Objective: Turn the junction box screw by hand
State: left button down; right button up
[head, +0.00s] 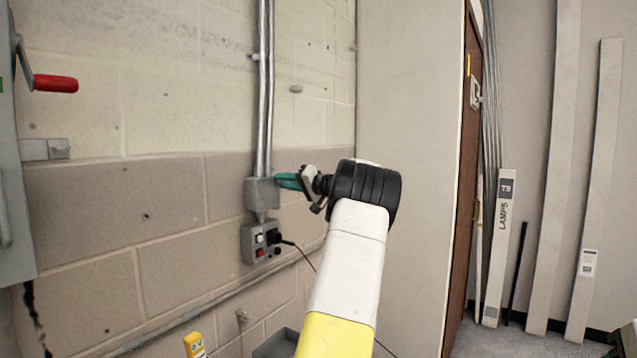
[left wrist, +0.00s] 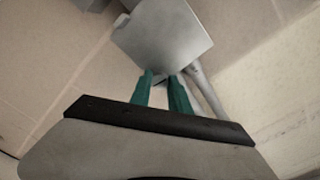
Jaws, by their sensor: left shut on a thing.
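The grey junction box (head: 262,195) is on the block wall at the lower end of the vertical conduits. My left gripper (head: 282,181) reaches it from the right, its teal fingertips at the box's right side near the top. In the left wrist view, the box's plain grey face (left wrist: 165,38) lies just beyond the fingertips of my left gripper (left wrist: 161,76). The fingers stand close together with a small gap, shut on the junction box screw. The screw itself is hidden at the fingertips. My right gripper is not in view.
Metal conduits (head: 265,90) run up the wall from the box. A grey outlet box (head: 259,243) with a plugged-in black cord hangs just below. A cabinet with a red-handled lever (head: 55,83) is at far left. A pale wall section (head: 410,100) stands right of my arm.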

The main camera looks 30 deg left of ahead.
pick_arm(q)
jog(key=shift+w+f+n, duration=0.1)
jog(key=shift+n, duration=6.7)
jog(key=c, duration=1.2)
grip_release()
jog(key=shift+d, duration=0.1)
jog(key=d, duration=0.7)
jog(key=shift+s+d, duration=0.3)
